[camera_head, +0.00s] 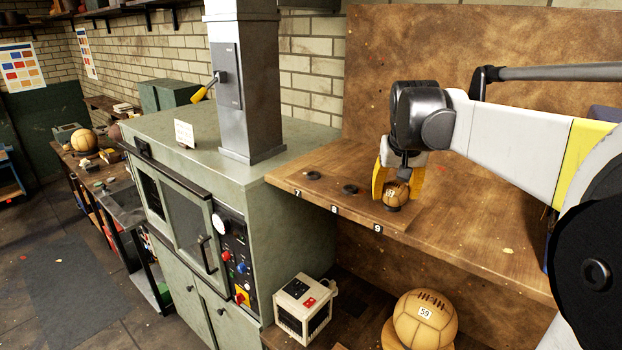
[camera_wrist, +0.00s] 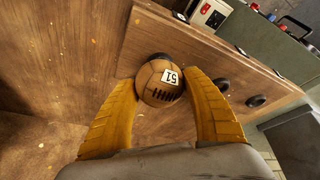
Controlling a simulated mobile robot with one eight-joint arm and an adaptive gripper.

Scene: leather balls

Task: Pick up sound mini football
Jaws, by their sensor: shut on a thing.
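A small tan leather ball (camera_head: 396,193) with dark lacing is at the shelf position marked 9, just above or on a dark ring stand. In the wrist view the mini football (camera_wrist: 160,84) carries a white tag that reads 51. My gripper (camera_head: 397,188) comes down over it, its yellow fingers on both sides. In the wrist view the gripper (camera_wrist: 164,86) has the ball between its fingertips, shut on it. Whether the ball is clear of its stand cannot be told.
Empty dark rings sit at positions 7 (camera_head: 313,175) and 8 (camera_head: 350,189) on the wooden shelf (camera_head: 480,245). A large ball tagged 59 (camera_head: 425,320) and a cream box (camera_head: 303,308) are below. A green oven cabinet (camera_head: 190,220) stands left; a wooden panel rises behind.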

